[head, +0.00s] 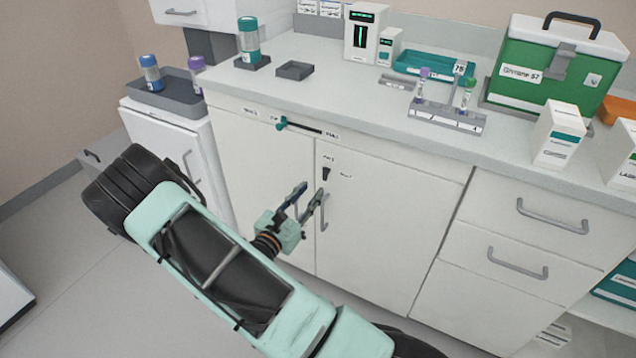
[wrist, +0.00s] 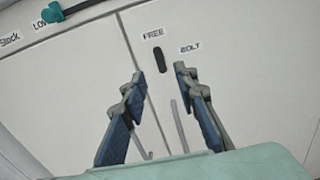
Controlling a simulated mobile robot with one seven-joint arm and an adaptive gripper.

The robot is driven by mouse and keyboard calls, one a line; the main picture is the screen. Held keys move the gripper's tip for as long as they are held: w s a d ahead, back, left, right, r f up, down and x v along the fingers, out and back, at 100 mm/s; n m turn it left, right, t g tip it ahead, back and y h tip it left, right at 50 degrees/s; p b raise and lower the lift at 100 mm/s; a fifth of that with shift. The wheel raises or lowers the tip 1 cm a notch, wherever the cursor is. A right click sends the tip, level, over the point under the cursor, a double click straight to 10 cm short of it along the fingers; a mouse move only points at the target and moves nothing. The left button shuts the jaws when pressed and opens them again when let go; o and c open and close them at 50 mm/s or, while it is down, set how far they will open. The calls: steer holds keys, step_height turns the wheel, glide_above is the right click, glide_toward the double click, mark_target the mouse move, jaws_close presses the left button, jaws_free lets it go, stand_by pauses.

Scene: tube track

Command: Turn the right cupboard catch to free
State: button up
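The right cupboard catch (head: 326,173) is a small dark piece near the top inner corner of the right cupboard door. In the wrist view the catch (wrist: 158,60) looks like a dark upright oval, with a FREE label (wrist: 153,35) above it and a BOLT label (wrist: 190,48) to its right. My gripper (head: 309,193) is open and empty in front of the doors, below and left of the catch in the head view. In the wrist view the catch shows between and just beyond the fingertips of my gripper (wrist: 160,74). No contact with the catch is visible.
Door handles (head: 324,211) stand out below the catch, partly behind my fingers. A teal slider (head: 283,122) sits in a slot at upper left. The counter (head: 350,100) above holds a green case (head: 550,70), a tube rack (head: 447,117) and boxes. Drawers with handles (head: 552,216) are at right.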

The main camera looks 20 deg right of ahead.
steer(key=shift+v, duration=2.15)
